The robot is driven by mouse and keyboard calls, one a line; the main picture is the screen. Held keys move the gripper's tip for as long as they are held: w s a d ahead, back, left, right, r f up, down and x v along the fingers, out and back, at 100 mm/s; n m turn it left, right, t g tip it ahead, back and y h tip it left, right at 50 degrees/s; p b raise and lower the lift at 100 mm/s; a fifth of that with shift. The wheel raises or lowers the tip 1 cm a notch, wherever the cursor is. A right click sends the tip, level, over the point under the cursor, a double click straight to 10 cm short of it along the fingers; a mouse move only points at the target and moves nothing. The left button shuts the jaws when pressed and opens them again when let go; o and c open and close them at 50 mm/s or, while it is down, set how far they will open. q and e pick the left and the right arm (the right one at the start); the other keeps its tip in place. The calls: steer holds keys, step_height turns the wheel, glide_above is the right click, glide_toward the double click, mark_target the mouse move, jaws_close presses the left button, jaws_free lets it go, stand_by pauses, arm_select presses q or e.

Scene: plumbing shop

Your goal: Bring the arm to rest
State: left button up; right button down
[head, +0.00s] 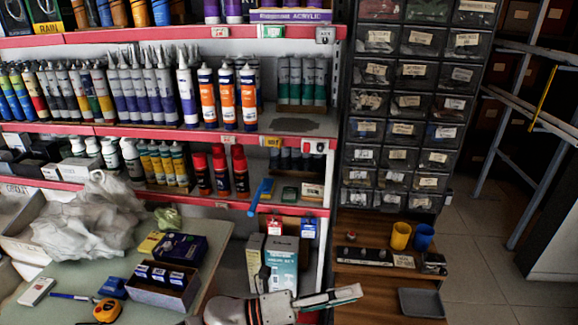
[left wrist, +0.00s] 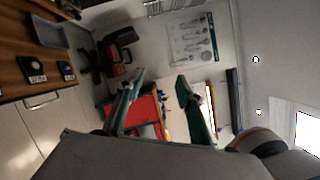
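My left gripper (head: 345,295) is at the bottom middle of the head view, in front of the counter's right end and the lower shelf. In the left wrist view my left gripper (left wrist: 160,77) has its two green-edged fingers spread apart, with nothing between them. It is clear of the shelf goods and the counter as far as I can see. My right gripper shows in neither view.
A green counter (head: 60,268) with a tape measure (head: 107,310) and boxes is at left. Shelves of tubes stand behind. A wooden cabinet top with a yellow cup (head: 400,236), a blue cup (head: 423,237) and a grey tray (head: 421,303) is at right. Floor (head: 487,240) is free beyond.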

arm_select(q)
steer(key=w+a+f+n+t+y, duration=0.1)
steer(key=a+f+n+t+y, duration=0.45)
steer(key=a+n, duration=0.5)
steer(key=w+a+f+n+t+y, duration=0.2)
steer(key=a+f+n+t+y, duration=0.4)
steer(key=n, duration=0.8)
steer(key=s+a+f+n+g+y, duration=0.4)
steer(key=s+a+f+n, duration=0.6)
steer(key=s+a+f, duration=0.5)
steer(key=shift+a+f+y, duration=0.75)
steer(key=shift+a+f, duration=0.15)
steer(key=shift+a, duration=0.25)
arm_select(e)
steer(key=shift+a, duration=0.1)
arm_select(q)
steer(key=shift+n+g, duration=0.25)
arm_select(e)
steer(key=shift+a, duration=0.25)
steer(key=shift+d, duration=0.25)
